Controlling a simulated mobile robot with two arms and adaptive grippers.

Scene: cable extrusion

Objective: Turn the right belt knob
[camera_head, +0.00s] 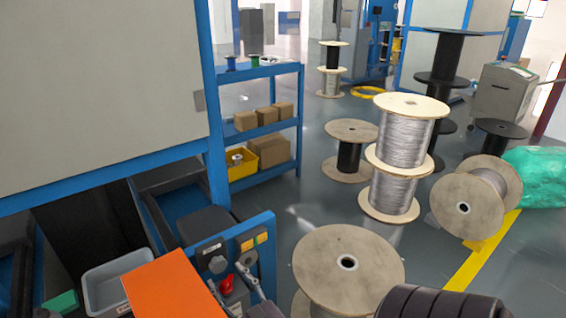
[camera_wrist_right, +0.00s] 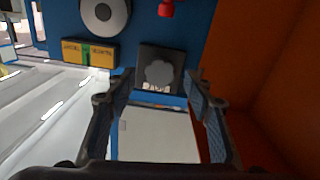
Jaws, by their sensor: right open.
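A grey lobed knob (camera_head: 217,264) sits on a black square plate on a blue-framed control panel (camera_head: 264,262). The same knob (camera_wrist_right: 159,72) shows in the right wrist view, between the fingertips in the picture and beyond them. A round grey knob (camera_head: 247,259) and a red knob (camera_head: 228,287) are close by; they also show in the right wrist view as a grey disc (camera_wrist_right: 105,12) and a red piece (camera_wrist_right: 167,8). No readable label tells which is the right belt knob. My right gripper (camera_head: 226,276) is open and empty in front of the panel. My left gripper is not in view.
An orange surface (camera_head: 165,285) lies close beside the gripper; orange also fills the right of the right wrist view (camera_wrist_right: 270,80). A grey tub (camera_head: 115,268) stands left. Yellow labels (camera_wrist_right: 90,52) are beside the knob. A wooden spool (camera_head: 330,270) stands right of the panel.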

